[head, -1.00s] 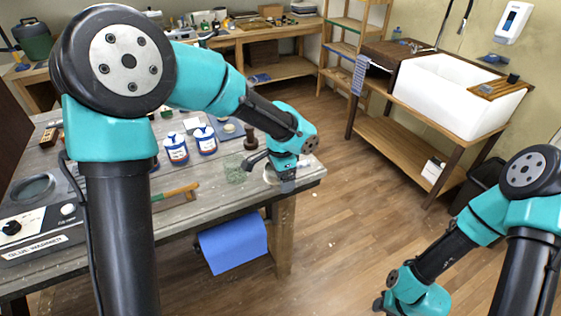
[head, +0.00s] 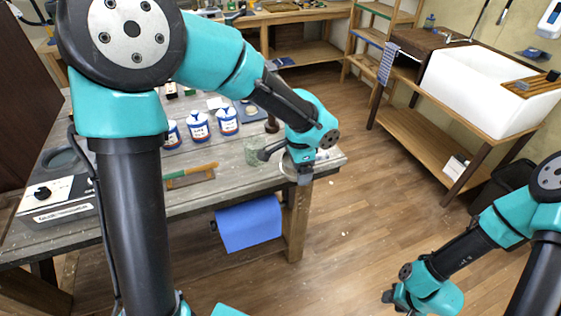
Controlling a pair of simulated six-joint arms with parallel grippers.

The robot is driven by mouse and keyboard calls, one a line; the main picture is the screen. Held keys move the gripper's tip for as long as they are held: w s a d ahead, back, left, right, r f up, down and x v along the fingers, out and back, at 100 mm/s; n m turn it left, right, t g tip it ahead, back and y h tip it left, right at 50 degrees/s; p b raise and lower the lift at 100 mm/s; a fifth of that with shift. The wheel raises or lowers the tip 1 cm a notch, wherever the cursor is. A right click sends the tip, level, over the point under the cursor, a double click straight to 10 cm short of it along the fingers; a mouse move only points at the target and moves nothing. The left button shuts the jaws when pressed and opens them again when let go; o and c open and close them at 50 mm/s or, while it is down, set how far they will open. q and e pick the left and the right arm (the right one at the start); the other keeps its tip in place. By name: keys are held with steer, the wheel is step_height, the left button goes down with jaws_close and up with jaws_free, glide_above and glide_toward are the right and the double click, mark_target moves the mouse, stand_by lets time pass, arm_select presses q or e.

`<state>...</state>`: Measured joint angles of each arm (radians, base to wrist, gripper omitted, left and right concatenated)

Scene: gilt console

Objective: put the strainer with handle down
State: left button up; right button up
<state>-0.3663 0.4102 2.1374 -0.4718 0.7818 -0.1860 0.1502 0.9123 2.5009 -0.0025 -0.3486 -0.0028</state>
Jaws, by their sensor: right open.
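My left gripper (head: 302,176) is low over the right end of the workbench (head: 225,184), pointing down. My wrist hides most of it, so its jaws do not show clearly. A pale rounded rim shows beside it, possibly part of the strainer; I cannot tell whether it is held or rests on the bench. A greenish mesh-like thing (head: 257,151) stands just left of the gripper; I cannot tell what it is. My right gripper (head: 389,297) is open above the floor at the lower right, away from the bench.
Blue-and-white jars (head: 199,126) stand left of my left gripper. A wooden-handled tool (head: 190,176) lies near the front edge. A glue warmer (head: 57,200) is at the left end, and a blue cloth (head: 248,223) hangs below the bench. The floor between bench and white sink (head: 485,92) is clear.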

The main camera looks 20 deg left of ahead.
arm_select(q)
steer(key=s+a+r+n, duration=0.1)
steer(key=s+a+r, duration=0.3)
steer(key=s+a, duration=0.3)
steer(key=shift+s+a+r+n, duration=0.25)
steer(key=shift+s+a+n, duration=0.05)
steer(key=shift+a, duration=0.2)
glide_above(257, 141)
steer(key=s+d, duration=0.1)
steer(key=s, duration=0.2)
steer(key=f, duration=0.2)
steer(key=shift+w+d+r, duration=0.1)
steer(key=shift+w+r, duration=0.1)
steer(key=shift+r, duration=0.05)
steer(key=shift+f, duration=1.75)
steer(key=shift+f, duration=0.3)
